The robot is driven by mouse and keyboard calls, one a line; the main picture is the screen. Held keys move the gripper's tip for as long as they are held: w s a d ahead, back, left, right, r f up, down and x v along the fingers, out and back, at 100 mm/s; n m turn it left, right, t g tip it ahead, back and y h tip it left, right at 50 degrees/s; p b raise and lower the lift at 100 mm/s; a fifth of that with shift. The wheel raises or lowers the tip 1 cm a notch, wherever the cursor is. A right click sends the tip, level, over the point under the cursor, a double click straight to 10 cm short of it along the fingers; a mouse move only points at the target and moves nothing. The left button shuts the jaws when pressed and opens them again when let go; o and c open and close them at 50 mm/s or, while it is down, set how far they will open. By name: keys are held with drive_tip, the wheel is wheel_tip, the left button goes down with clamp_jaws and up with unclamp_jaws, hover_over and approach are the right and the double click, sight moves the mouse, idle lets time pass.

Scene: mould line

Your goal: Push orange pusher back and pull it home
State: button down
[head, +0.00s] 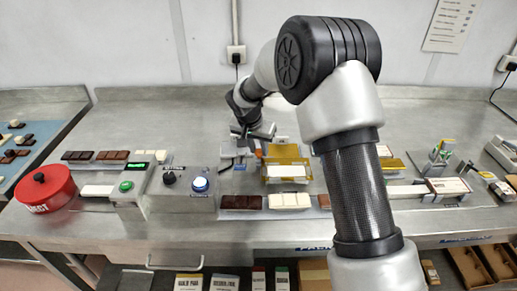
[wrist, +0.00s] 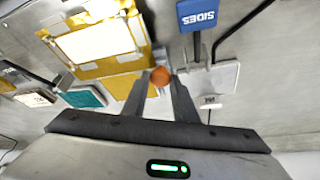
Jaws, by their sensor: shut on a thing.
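The orange pusher's round knob (wrist: 160,76) sits between the two fingers of my gripper (wrist: 163,84) in the wrist view, and the fingers are shut on it. In the head view my gripper (head: 254,137) is at the back of the bench, beside the yellow fixture (head: 285,152). A small bit of orange (head: 258,153) shows there below the fingers. The yellow fixture with its white top (wrist: 95,42) is left of the knob in the wrist view. The pusher's shaft is mostly hidden.
A blue SIDES tag (wrist: 197,14) on a post and a pale plate (wrist: 213,78) stand close right of my fingers in the wrist view. The bench behind is clear.

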drive_tip(key=shift+s+f, duration=0.1)
drive_tip(key=shift+s, duration=0.55)
drive_tip(key=c, duration=1.4)
unclamp_jaws()
drive_tip(key=shift+s, duration=0.1)
drive_tip(key=shift+c, duration=0.2)
drive_tip(key=shift+a+r, duration=0.1)
drive_tip(key=shift+r, duration=0.3)
drive_tip(key=v, duration=1.6)
drive_tip(key=shift+r, duration=0.4)
drive_tip(key=shift+s, duration=0.15)
